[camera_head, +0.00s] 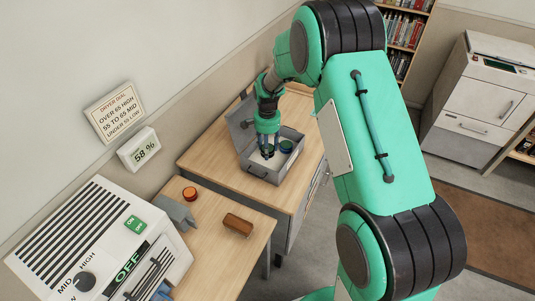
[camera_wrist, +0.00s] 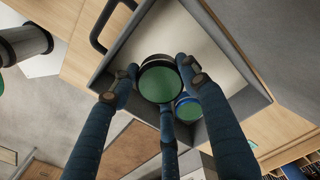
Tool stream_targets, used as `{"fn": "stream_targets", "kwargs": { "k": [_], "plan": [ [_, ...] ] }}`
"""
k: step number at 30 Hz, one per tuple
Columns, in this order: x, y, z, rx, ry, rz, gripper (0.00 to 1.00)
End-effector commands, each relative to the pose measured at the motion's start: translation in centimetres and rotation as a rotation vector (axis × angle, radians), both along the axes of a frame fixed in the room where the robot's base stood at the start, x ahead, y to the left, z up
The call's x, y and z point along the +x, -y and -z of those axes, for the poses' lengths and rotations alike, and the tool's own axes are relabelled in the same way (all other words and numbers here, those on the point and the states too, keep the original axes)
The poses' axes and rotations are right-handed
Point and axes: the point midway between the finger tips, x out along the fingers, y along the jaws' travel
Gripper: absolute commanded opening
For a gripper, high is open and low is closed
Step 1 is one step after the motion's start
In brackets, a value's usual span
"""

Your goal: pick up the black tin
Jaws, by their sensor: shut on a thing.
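The black tin (camera_wrist: 161,84) has a dark rim and a green round face in the wrist view. My gripper (camera_head: 267,150) reaches down into the open grey metal box (camera_head: 262,174), and its fingers are closed around the tin's sides. A second tin, blue with a green top (camera_wrist: 188,107), is beside the held one in the wrist view, partly hidden by a finger. It also shows in the head view (camera_head: 287,146) inside the box. I cannot tell whether the black tin touches the box floor.
The box stands on a wooden desk (camera_head: 203,152) with its lid raised. A lower wooden surface in front holds a brown cylinder (camera_head: 238,225), an orange-red round thing (camera_head: 190,193) and a grey object (camera_head: 176,213). A white dryer (camera_head: 100,245) stands at the left.

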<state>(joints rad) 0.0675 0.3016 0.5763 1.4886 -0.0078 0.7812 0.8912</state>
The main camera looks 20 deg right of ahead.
Motion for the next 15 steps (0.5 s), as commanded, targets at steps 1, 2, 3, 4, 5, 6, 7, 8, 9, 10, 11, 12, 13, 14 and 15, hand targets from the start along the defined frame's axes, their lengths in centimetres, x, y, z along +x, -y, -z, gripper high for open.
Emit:
{"fn": "stream_targets", "kwargs": {
  "k": [1,2,3,4,5,6,7,8,9,10,11,12,13,14,15],
  "plan": [
    [0.1,0.0,-1.1,0.0,0.002,0.0,0.17],
    [0.0,0.0,-1.5,0.0,0.001,0.0,0.17],
    [0.0,0.0,-2.0,0.0,0.0,0.0,0.17],
    [0.0,0.0,-2.3,0.0,0.0,0.0,0.17],
    [0.0,0.0,-2.6,0.0,0.0,0.0,0.17],
    [0.0,0.0,-3.0,0.0,0.0,0.0,0.17],
    [0.0,0.0,-3.2,0.0,0.0,0.0,0.17],
    [0.0,0.0,-3.4,0.0,0.0,0.0,0.17],
    [0.0,0.0,-3.7,0.0,-0.001,0.0,0.17],
    [0.0,0.0,-3.8,0.0,-0.001,0.0,0.17],
    [0.0,0.0,-3.9,0.0,-0.001,0.0,0.17],
    [0.0,0.0,-4.0,0.0,-0.001,0.0,0.17],
    [0.0,0.0,-4.0,0.0,-0.001,0.0,0.17],
    [0.0,0.0,-4.0,0.0,-0.001,0.0,0.17],
    [0.0,0.0,-4.0,0.0,-0.001,0.0,0.17]
  ]
}}
